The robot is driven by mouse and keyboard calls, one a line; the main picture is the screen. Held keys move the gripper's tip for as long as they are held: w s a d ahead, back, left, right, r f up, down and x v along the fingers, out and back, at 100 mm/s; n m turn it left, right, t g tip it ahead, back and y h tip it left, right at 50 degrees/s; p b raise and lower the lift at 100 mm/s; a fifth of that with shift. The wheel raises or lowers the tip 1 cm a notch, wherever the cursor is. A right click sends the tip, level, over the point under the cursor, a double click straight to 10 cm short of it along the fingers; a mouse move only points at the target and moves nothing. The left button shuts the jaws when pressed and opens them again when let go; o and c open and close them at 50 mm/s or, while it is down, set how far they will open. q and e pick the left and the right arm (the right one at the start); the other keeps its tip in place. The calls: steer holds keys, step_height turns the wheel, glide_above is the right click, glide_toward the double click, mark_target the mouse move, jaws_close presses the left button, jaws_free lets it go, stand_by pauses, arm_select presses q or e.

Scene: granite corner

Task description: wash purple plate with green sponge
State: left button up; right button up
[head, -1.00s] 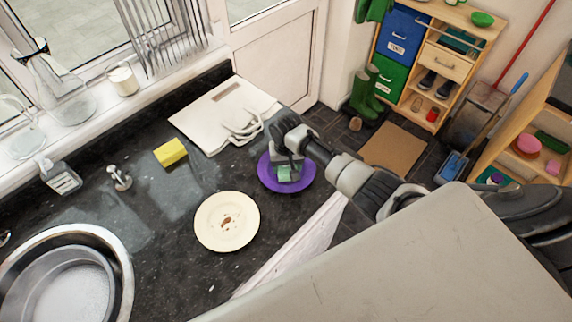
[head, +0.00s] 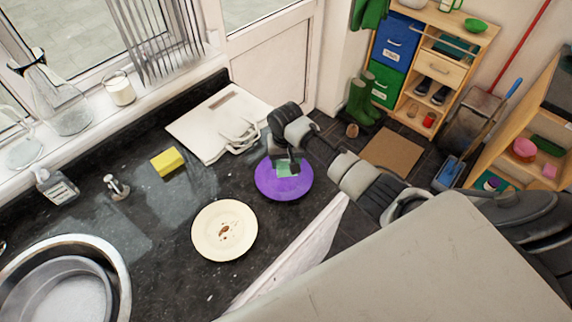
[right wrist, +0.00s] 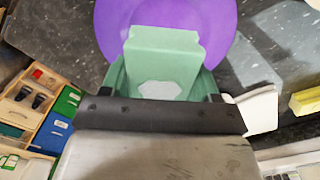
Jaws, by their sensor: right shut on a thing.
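The purple plate (head: 284,190) lies on the dark granite counter near its front edge, and it fills the top of the right wrist view (right wrist: 110,25). My right gripper (head: 283,164) is above the far part of this plate, shut on the green sponge (head: 287,168). The sponge shows large in the right wrist view (right wrist: 165,60), over the plate. It looks to be at or very near the plate's surface; I cannot tell if it touches. No stain shows on the visible part of the plate. My left gripper is out of view.
A cream plate (head: 224,230) with brown stains lies left of the purple one. A yellow sponge (head: 167,161), a white bag (head: 207,137) and a soap bottle (head: 56,186) are farther back. A round sink (head: 120,270) holds a grey basin of suds.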

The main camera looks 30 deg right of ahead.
steer(key=shift+r, duration=0.4)
steer(key=shift+r, duration=0.1)
steer(key=shift+r, duration=1.4)
